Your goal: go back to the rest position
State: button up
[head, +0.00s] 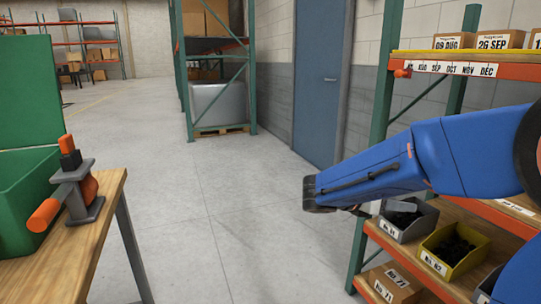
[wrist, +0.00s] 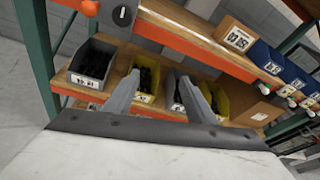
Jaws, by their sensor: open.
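My blue arm reaches in from the right in the head view. Its dark end, my gripper (head: 322,192), hangs over the aisle at the left side of the shelf rack. In the wrist view the two grey fingers of my gripper (wrist: 163,98) stand apart with nothing between them. They point toward the rack's bins, and I cannot tell how far off these are. In the head view the fingers themselves are hardly visible.
The rack's orange beam (head: 456,69) and green post (head: 378,120) stand near my arm. A grey bin (head: 408,229) and yellow bin (head: 452,265) hold dark parts. A wooden table (head: 72,245) with an orange-handled clamp (head: 80,190) stands left. The floor (head: 235,215) between is clear.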

jog(key=s+d+f+m+g+y, duration=0.1)
jog(key=s+f+m+y, duration=0.25)
jog(key=s+m, duration=0.4)
jog(key=s+f+m+g+y, duration=0.1)
jog(key=s+f+m+y, duration=0.25)
jog(key=s, duration=0.65)
jog(key=s+a+f+m+t+y, duration=0.1)
jog(key=s+a+m+t+y, duration=0.2)
jog(key=s+a+m+y, duration=0.4)
jog(key=s+a+m, duration=0.1)
jog(key=a+m, duration=0.1)
jog(key=m, duration=0.3)
jog(key=shift+s+f+m+t+y, duration=0.3)
jog(key=shift+s+f+m, duration=0.05)
jog(key=shift+m, duration=0.05)
